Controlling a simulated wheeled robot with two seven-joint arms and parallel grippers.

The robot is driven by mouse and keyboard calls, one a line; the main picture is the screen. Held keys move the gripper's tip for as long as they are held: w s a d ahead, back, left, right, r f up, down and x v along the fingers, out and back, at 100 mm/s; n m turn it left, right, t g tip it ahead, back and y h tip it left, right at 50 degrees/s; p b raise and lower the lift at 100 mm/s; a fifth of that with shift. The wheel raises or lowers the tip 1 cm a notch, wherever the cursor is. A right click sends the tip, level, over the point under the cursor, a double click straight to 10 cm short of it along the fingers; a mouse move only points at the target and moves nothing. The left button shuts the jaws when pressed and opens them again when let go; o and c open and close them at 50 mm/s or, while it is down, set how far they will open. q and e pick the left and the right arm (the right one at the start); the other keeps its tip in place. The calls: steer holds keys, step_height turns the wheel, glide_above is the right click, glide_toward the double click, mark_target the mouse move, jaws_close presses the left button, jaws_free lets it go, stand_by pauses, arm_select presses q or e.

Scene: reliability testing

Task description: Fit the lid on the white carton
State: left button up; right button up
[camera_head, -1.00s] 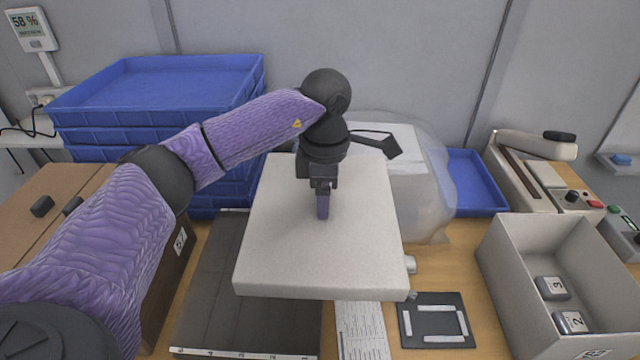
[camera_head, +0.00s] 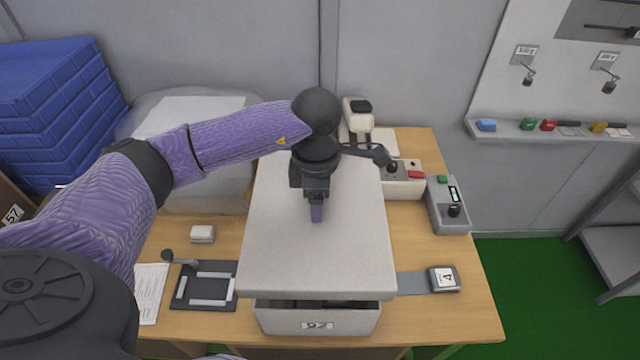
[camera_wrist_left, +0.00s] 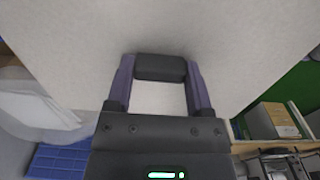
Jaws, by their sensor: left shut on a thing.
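The lid (camera_head: 318,258) is a large pale, speckled flat slab. It hangs level over the white carton (camera_head: 283,320), which bears the label 92. The lid hides most of the carton; its front wall and a dark strip of its inside show below the lid's front edge, so the lid is raised there. My left gripper (camera_head: 317,213) is shut on the lid's dark handle. In the left wrist view the fingers (camera_wrist_left: 159,82) stand either side of that handle (camera_wrist_left: 160,67), with the lid's pale face (camera_wrist_left: 240,50) behind. My right gripper is not in view.
A dark plate with white strips (camera_head: 207,303) lies left of the carton. Control boxes (camera_head: 447,218) stand at the back right. Blue trays (camera_head: 45,85) and a plastic-wrapped bundle (camera_head: 150,120) are at the left.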

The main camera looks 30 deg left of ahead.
arm_select(q)
steer(key=shift+w+d, duration=0.1)
steer(key=shift+d, duration=0.1)
steer(key=shift+a+f+b, duration=0.15)
steer(key=shift+f+b, duration=0.35)
steer(key=shift+f, duration=0.1)
step_height(320, 180, down, 5)
steer(key=b, duration=0.3)
steer(key=shift+r+b, duration=0.15)
steer(key=shift+b, duration=0.15)
steer(key=shift+f, duration=0.25)
steer(key=shift+f+b, duration=0.1)
steer(key=shift+b, duration=0.25)
stand_by(0.5)
